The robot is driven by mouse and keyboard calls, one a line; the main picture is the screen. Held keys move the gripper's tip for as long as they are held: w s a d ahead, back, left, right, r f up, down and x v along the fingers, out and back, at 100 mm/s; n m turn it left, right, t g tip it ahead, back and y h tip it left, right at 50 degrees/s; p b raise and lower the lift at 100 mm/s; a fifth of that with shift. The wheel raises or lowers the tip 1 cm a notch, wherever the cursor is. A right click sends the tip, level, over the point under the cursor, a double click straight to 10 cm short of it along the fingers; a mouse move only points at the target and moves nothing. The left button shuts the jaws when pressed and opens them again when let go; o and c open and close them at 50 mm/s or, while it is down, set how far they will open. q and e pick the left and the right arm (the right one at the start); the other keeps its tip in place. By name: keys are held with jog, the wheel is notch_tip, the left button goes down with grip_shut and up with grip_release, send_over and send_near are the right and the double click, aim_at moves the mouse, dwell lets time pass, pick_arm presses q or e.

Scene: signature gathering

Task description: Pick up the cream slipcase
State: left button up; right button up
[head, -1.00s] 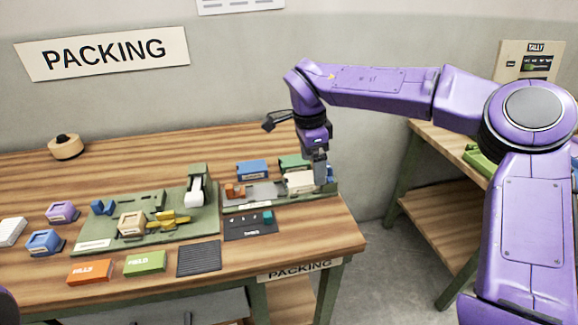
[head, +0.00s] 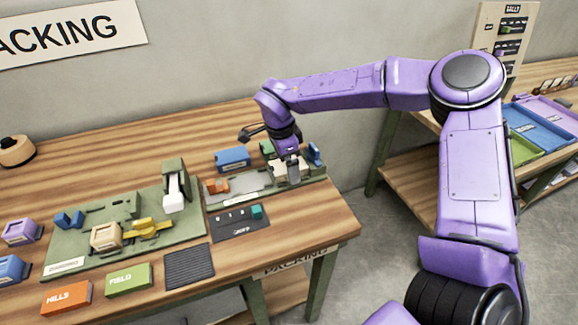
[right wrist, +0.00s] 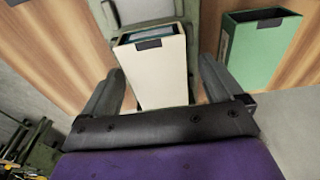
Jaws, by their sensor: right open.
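The cream slipcase (head: 281,173) sits at the right end of a grey-green tray on the packing bench in the head view, partly hidden by my right gripper (head: 293,166). In the right wrist view the cream slipcase (right wrist: 157,78) is a box with a dark notch near its top edge. My right gripper (right wrist: 161,78) is open, with one finger to each side of the slipcase. Whether the fingers touch it cannot be told. My left gripper is out of view.
A green slipcase (right wrist: 258,55) stands beside the cream one, with a blue one (head: 233,158) to the left. A dark card (head: 238,224) lies in front of the tray (head: 318,179). The bench's right front corner is clear.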

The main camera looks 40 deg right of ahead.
jog(key=shift+s+d+f, duration=0.1)
jog(key=shift+s, duration=0.1)
jog(key=shift+w, duration=0.1)
jog(key=c, duration=1)
jog(key=shift+c, duration=0.2)
